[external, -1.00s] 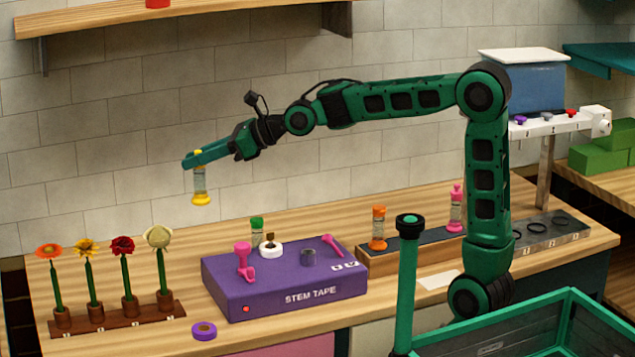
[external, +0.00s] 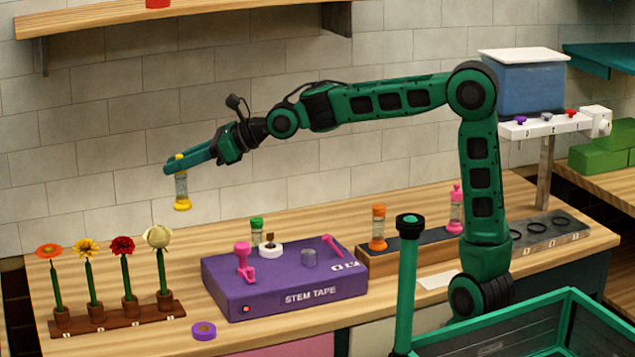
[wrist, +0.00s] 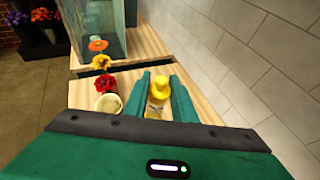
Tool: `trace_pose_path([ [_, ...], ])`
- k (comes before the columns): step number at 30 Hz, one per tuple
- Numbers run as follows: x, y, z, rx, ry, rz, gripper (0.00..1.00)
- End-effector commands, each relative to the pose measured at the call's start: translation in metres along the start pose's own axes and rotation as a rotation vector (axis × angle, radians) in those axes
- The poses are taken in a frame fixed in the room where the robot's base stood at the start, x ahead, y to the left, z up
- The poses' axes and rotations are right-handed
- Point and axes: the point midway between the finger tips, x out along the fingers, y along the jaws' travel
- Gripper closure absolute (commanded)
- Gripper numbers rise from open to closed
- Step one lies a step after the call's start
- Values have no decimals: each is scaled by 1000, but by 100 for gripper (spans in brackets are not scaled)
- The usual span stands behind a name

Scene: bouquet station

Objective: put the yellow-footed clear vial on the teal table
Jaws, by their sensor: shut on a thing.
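The yellow-footed clear vial (external: 181,191) hangs upright in the air, its yellow foot at the bottom. My gripper (external: 175,165) is shut on its yellow top, above the back left part of the wooden counter. In the wrist view the vial's yellow top (wrist: 160,88) shows between the two green fingers (wrist: 158,100), and its lower part is mostly hidden. No teal table can be made out for certain; a teal shelf (external: 598,58) shows at the upper right.
A rack of several flowers (external: 118,318) stands on the counter below and left of the vial. A purple stem tape box (external: 285,290) and a purple tape roll (external: 204,330) are right of it. Orange- and pink-capped vials (external: 378,228) stand in a wooden holder farther right.

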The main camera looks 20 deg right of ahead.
Motion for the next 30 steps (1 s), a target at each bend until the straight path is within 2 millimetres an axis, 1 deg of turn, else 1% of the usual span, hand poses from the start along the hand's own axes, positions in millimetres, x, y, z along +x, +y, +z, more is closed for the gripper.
trace_pose_path([
  [1, 5, 7, 3, -2, -2, 8, 100],
  [3, 10, 14, 6, -5, -2, 16, 100],
  [14, 28, 43, 16, -16, -2, 41, 100],
  [26, 52, 87, 31, -32, -2, 75, 100],
  [30, 64, 114, 40, -39, -2, 95, 100],
])
